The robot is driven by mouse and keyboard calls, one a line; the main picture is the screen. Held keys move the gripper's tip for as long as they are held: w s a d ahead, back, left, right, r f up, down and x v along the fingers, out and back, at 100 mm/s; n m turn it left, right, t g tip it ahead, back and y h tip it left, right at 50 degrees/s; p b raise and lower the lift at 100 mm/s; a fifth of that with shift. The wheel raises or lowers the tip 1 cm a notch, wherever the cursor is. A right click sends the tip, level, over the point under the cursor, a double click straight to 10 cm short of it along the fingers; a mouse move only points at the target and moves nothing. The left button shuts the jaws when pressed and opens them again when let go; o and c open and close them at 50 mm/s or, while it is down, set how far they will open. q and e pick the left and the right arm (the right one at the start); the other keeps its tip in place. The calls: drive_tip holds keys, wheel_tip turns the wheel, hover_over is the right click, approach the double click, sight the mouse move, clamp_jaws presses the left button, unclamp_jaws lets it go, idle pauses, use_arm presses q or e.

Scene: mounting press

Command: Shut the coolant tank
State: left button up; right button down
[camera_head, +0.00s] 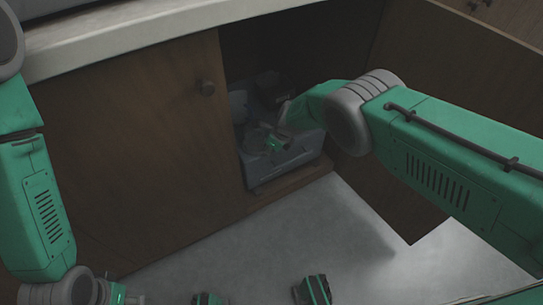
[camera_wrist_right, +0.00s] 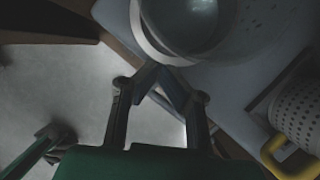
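The coolant tank looks to be the blue-grey box (camera_head: 288,165) on the floor of the open cabinet. My right arm reaches into the cabinet, and my right gripper (camera_head: 274,142) is low over the tank's top. In the right wrist view my right gripper (camera_wrist_right: 160,72) has its fingertips together, with nothing seen between them. Just beyond the tips is a round, dark, bowl-like part with a pale rim (camera_wrist_right: 150,45), on the tank's grey top (camera_wrist_right: 262,62). I cannot tell whether it is a lid or an opening, or whether the tips touch it. My left gripper (camera_head: 120,297) is low at the left, partly cut off.
An open door panel (camera_head: 385,195) is on the right. A white perforated part (camera_wrist_right: 300,112) with a yellow handle (camera_wrist_right: 285,160) sits at right in the wrist view.

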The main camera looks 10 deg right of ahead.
drive_tip(key=shift+w+f, duration=0.1)
drive_tip(key=shift+w, duration=0.55)
